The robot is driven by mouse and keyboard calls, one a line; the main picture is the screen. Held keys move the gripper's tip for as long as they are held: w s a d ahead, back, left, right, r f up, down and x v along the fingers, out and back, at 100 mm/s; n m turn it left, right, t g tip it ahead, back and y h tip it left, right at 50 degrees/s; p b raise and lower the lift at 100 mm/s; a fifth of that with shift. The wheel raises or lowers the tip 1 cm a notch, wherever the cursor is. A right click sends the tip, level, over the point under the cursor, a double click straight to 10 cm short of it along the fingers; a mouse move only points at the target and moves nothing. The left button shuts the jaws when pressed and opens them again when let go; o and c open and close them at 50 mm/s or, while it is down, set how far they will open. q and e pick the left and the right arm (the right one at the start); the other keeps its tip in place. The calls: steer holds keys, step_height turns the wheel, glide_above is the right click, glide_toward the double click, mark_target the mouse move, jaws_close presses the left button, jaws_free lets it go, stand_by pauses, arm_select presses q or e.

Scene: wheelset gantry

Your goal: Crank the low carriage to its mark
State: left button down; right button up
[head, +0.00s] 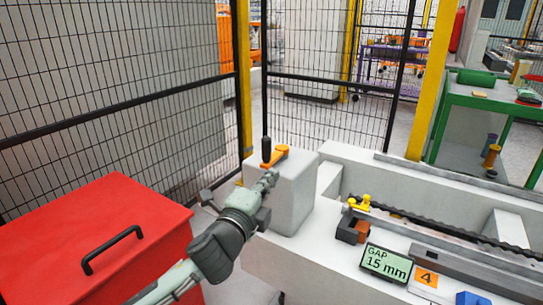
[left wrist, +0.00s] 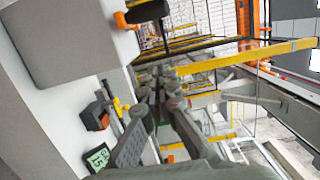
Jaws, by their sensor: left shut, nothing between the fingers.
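An orange crank arm (head: 274,157) with an upright black knob (head: 266,148) sits on top of a light grey block. In the left wrist view the black knob (left wrist: 147,11) and orange arm (left wrist: 121,20) show at the top. My left gripper (head: 269,178) is shut and empty in front of the block, just below the crank in the picture; I cannot tell whether it touches anything. Its fingers also show in the left wrist view (left wrist: 160,82), apart from the knob. A display (head: 386,263) reads "GAP 15 mm". A dark and orange block (head: 352,229) with a yellow fitting (head: 358,203) sits on the bed. My right gripper is out of view.
A red cabinet (head: 110,240) with a black handle stands at left, close to my left arm. An orange "4" tag (head: 427,278) lies beside the display. Mesh fencing (head: 120,90) stands behind. A green table (head: 480,100) is at back right.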

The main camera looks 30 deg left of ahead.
arm_select(q)
steer(key=w+a+p, duration=0.1)
steer(key=w+a, duration=0.3)
steer(key=w, duration=0.5)
steer(key=shift+w+a, duration=0.35)
steer(key=shift+a, duration=0.05)
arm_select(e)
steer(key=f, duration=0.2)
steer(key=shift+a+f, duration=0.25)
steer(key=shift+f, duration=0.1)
